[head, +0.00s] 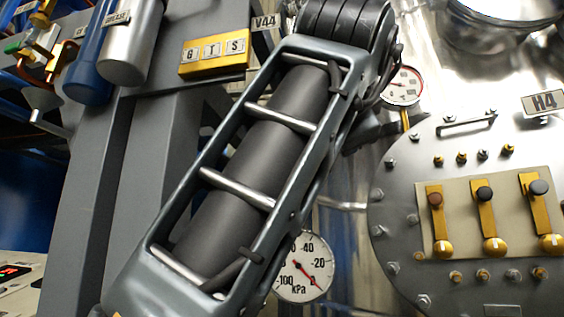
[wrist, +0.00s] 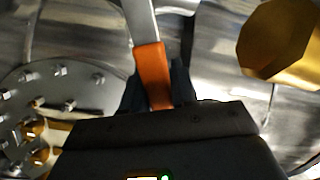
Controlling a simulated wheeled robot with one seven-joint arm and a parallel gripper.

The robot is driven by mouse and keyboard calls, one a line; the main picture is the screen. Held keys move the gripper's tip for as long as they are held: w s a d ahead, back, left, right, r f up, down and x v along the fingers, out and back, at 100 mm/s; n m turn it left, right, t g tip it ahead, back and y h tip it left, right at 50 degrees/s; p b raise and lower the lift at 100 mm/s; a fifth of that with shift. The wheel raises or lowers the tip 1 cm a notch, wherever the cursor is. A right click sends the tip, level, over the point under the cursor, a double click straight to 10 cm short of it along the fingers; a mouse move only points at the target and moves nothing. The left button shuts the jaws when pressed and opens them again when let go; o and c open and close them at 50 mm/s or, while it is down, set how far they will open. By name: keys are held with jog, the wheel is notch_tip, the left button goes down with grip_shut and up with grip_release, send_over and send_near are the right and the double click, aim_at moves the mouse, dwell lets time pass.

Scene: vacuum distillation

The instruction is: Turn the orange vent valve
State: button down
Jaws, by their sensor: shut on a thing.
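In the wrist view, the orange vent valve handle (wrist: 153,75) is an orange grip on a flat silver lever that runs up out of the top of the picture. My gripper (wrist: 157,92) is shut on the lower part of the orange grip, with dark fingers on both sides of it. The valve's body is not visible. In the head view, my own arm fills the middle and hides the gripper and the valve handle.
In the head view, a bolted round plate (head: 397,243) with several yellow levers (head: 484,215) is on the right. A kPa gauge (head: 303,266) sits beside my arm, and a smaller gauge (head: 402,87) is higher. In the wrist view, a large yellow knob (wrist: 275,42) is close by on the right.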

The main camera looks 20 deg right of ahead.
jog(key=shift+s+d+f+m+b, duration=0.15)
jog(key=shift+f+m+b, duration=0.45)
jog(key=shift+f+m, duration=0.4)
jog(key=shift+s+d+f+m+b, duration=0.15)
jog(key=shift+f+m+b, duration=0.45)
jog(key=shift+m, duration=0.6)
jog(key=shift+w+f, duration=0.1)
jog(key=shift+f, duration=0.05)
jog(key=c, duration=1)
grip_release()
jog(key=shift+o, duration=0.2)
jog(key=shift+a, duration=0.1)
jog(key=v, duration=0.7)
jog(key=shift+s, duration=0.3)
jog(key=shift+a, duration=0.15)
